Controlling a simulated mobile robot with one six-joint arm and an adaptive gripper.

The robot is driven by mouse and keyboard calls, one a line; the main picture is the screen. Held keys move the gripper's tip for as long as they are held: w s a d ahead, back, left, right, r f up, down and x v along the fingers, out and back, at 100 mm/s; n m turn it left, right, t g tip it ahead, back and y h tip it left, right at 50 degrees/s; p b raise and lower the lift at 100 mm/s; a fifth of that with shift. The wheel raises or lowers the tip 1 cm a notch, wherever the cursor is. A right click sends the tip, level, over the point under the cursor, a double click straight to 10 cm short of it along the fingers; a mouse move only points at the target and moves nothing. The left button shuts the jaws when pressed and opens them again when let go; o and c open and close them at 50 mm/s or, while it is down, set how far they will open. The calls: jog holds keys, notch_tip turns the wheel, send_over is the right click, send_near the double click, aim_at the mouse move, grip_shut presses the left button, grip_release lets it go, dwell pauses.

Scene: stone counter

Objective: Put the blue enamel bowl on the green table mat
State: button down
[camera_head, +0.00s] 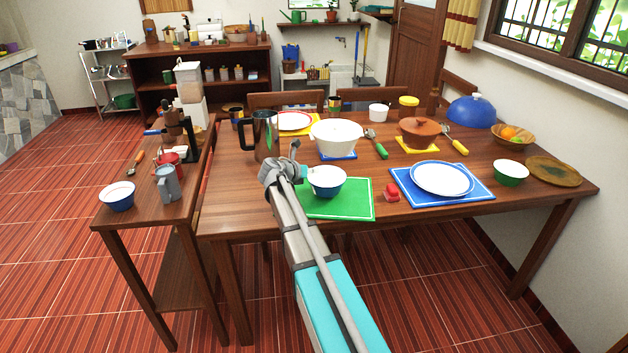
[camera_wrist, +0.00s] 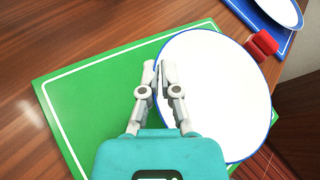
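The blue enamel bowl (camera_head: 326,183), white inside, is over the far part of the green table mat (camera_head: 340,209). In the wrist view the bowl (camera_wrist: 225,95) looks large and covers one side of the mat (camera_wrist: 85,100). It seems held a little above the mat, but its underside is hidden and I cannot tell whether it touches. My gripper (camera_wrist: 162,72) has its fingers close together on the bowl's rim, one on each side of the wall. In the head view my gripper (camera_head: 290,168) is at the bowl's left.
A red object (camera_head: 391,191) and a white plate (camera_head: 441,178) on a blue mat are right of the green mat. A white pot (camera_head: 336,136) and dark jug (camera_head: 265,136) stand behind. Another blue bowl (camera_head: 117,197) is on the side table.

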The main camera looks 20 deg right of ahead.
jog(key=shift+f+b, duration=0.7)
jog(key=shift+f, duration=0.35)
jog(key=shift+f, duration=0.1)
jog(key=c, duration=0.8)
grip_release()
jog(key=shift+r, duration=0.2)
jog(key=p+v, duration=0.4)
jog(key=v, duration=0.8)
jog(key=shift+p, duration=0.35)
jog(key=shift+s, duration=0.1)
